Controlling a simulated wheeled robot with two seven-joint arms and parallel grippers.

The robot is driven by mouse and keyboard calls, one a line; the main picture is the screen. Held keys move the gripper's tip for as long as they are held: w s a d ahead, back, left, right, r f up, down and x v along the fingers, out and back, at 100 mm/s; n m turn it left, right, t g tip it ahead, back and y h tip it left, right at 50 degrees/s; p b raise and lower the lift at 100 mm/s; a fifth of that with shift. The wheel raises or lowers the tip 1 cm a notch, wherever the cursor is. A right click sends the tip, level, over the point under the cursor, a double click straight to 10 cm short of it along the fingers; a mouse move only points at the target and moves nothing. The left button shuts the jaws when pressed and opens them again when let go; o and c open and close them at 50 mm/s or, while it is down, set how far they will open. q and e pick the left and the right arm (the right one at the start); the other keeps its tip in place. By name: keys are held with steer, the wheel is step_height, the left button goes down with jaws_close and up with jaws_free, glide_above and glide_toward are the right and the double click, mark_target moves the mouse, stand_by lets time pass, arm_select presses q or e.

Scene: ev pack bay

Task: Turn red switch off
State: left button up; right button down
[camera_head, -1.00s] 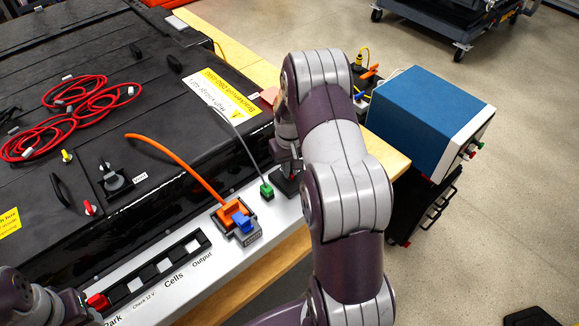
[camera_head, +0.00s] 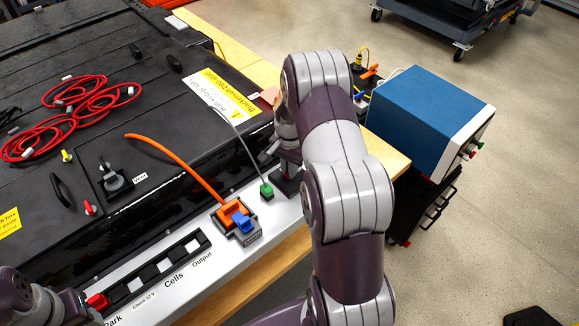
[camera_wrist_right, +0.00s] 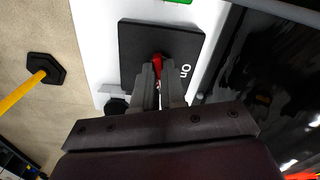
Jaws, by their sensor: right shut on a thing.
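The red switch (camera_wrist_right: 157,60) shows in the right wrist view on a black square plate (camera_wrist_right: 133,42) marked "On". My right gripper (camera_wrist_right: 158,78) is shut on the red switch, with its two fingers on either side of it. In the head view the right gripper (camera_head: 287,170) is over the dark plate (camera_head: 284,188) on the white panel strip. The arm and fingers hide the switch there. Part of my left arm shows at the lower left of the head view, but its fingertips are not clear.
The black battery pack (camera_head: 110,215) lies behind. A blue box (camera_head: 425,115) stands to the right. Red cables (camera_head: 75,105) lie on the pack.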

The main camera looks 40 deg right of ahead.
steer(key=shift+m, duration=1.9)
steer(key=c, duration=1.2)
jaws_free()
steer(key=shift+r, duration=0.1)
step_height(320, 180, up, 13)
steer(key=shift+f+b, duration=0.2)
steer(key=shift+b, duration=0.2)
